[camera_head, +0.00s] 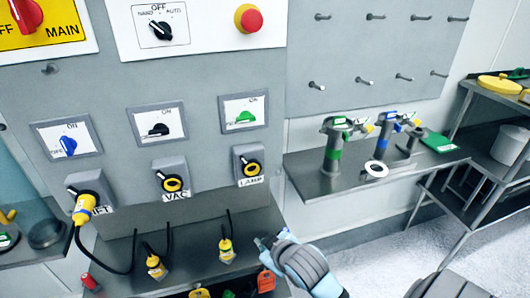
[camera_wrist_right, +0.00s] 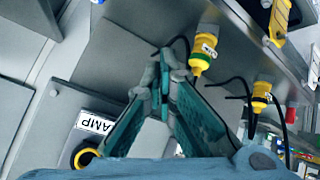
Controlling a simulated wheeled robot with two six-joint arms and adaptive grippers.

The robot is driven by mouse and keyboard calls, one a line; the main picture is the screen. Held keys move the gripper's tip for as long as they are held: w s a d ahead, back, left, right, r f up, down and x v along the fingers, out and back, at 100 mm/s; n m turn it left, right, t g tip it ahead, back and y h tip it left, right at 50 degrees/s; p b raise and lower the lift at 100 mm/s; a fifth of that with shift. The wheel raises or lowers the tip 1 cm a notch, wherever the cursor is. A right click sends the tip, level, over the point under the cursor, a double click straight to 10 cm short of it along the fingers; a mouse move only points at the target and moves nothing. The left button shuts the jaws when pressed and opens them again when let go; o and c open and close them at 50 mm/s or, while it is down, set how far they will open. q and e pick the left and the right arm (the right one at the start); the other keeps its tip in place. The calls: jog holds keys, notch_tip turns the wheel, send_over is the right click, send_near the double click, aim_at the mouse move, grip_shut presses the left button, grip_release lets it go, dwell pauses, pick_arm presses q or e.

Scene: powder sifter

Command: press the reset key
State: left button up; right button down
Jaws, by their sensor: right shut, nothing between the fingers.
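I cannot make out any key marked reset in either view. A grey wall panel carries a yellow-collared red push button (camera_head: 249,18) and a rotary switch (camera_head: 160,30) marked AUTO at the top. Below are blue (camera_head: 68,146), black (camera_head: 158,129) and green (camera_head: 245,117) switches, above sockets labelled VAC (camera_head: 173,184) and LAMP (camera_head: 251,168). My right gripper (camera_head: 262,242) is shut and empty, below and right of the LAMP socket, in front of the lower shelf. In the right wrist view its fingertips (camera_wrist_right: 167,68) meet, with the LAMP label (camera_wrist_right: 95,124) beside them. My left gripper is out of view.
A plug with a cable sits in the left socket (camera_head: 84,205). A shelf (camera_head: 320,182) at the right holds several handled tools. Bare pegs fill the pegboard above.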

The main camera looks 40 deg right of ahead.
jog(key=w+d+r+n+t, duration=0.1)
jog(key=w+r+t, duration=0.25)
jog(key=r, duration=0.75)
jog(key=w+d+r+n+t+h, duration=0.1)
jog(key=w+d+r+n+t, duration=0.3)
jog(key=r, duration=0.8)
jog(key=w+a+r+m+t, duration=0.15)
jog(key=w+r, duration=0.35)
jog(key=r, duration=0.6)
jog(key=s+r+t, duration=0.1)
jog(key=r, duration=0.4)
jog(key=d+r+n+t, duration=0.1)
jog(key=r+t, duration=0.1)
jog(key=r, duration=0.3)
jog(key=s+r+n+t, duration=0.1)
jog(key=r+t, duration=0.1)
jog(key=r, duration=0.3)
jog(key=shift+s+d+r+h, duration=0.25)
jog(key=shift+s+d+h, duration=0.05)
jog(key=shift+d, duration=0.05)
jog(key=s+d+r+n+t, duration=0.1)
jog(key=s+r, duration=0.5)
jog(key=r, duration=0.6)
jog(key=n+t, duration=0.1)
jog(key=t, duration=0.1)
jog(key=shift+t+h, duration=0.3)
